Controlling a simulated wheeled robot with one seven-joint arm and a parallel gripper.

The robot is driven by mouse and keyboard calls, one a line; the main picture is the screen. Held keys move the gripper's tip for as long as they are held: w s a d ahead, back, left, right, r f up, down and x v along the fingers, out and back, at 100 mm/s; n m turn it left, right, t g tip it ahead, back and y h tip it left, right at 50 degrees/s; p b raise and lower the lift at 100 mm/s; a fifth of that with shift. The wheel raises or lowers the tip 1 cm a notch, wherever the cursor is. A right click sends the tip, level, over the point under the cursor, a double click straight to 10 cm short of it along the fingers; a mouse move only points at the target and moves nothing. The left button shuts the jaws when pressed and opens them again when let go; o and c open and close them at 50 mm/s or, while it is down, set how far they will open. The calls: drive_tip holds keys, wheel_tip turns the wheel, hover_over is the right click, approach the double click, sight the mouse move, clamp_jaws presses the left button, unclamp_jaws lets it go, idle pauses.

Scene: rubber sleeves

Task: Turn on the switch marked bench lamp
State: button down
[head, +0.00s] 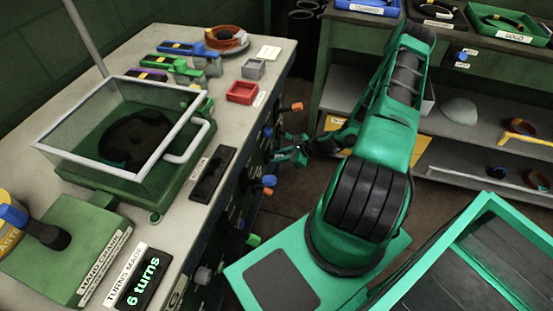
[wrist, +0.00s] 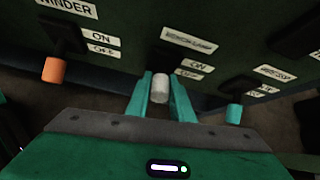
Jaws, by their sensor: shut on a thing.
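The switch with a pale grey-white knob (wrist: 160,93) sits in the middle of the wrist view, on the dark green panel. Its name label (wrist: 189,41) is blurred and seems to read bench lamp. ON and OFF plates are beside it, ON above OFF. The lever hangs downward and outward, like its neighbours. My gripper (wrist: 161,98) is shut on the knob, one teal finger on each side. In the head view my gripper (head: 291,152) is at the bench's front panel, and the pale knob cannot be made out between the fingers.
In the wrist view an orange-knobbed switch (wrist: 54,69) marked winder is at left and a teal-knobbed switch (wrist: 234,113) at right, both close. In the head view, more coloured knobs, such as a blue one (head: 268,180), stick out from the panel.

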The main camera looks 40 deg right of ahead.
drive_tip(key=shift+a, duration=0.1)
drive_tip(key=c, duration=1.6)
unclamp_jaws()
drive_tip(key=shift+o, duration=0.2)
drive_tip(key=v, duration=1)
drive_tip(key=shift+d+r, duration=0.25)
drive_tip(key=shift+s+r, duration=0.1)
drive_tip(key=shift+s, duration=0.05)
